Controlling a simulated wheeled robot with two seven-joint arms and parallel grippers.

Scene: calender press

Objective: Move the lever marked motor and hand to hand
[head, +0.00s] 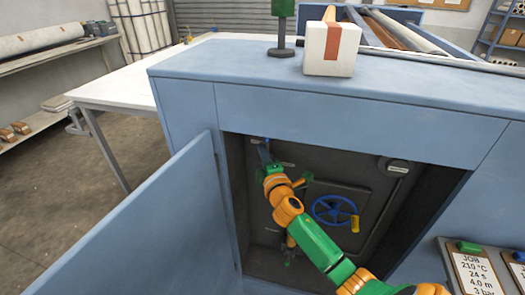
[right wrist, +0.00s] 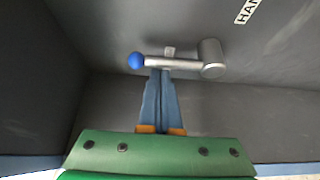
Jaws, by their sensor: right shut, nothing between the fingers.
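The lever shows in the right wrist view as a silver bar (right wrist: 172,63) with a blue ball knob (right wrist: 136,61) at its left end and a silver round hub (right wrist: 211,59) at its right end. The bar lies nearly level. A partly cut-off label starting "HAN" (right wrist: 246,11) is above and right of the hub. My right gripper (right wrist: 159,72) has its blue fingers together, with the tips at the lower edge of the bar near the knob; I cannot tell if they touch. In the head view my right gripper (head: 264,150) reaches into the cabinet's upper left, where the lever is mostly hidden. My left gripper is out of view.
The blue cabinet door (head: 165,225) stands open on the left. Inside are a blue handwheel (head: 334,210) with a yellow grip and a grey inner panel (head: 385,185). A white box (head: 330,50) stands on the machine top. A job sheet (head: 472,272) is at lower right.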

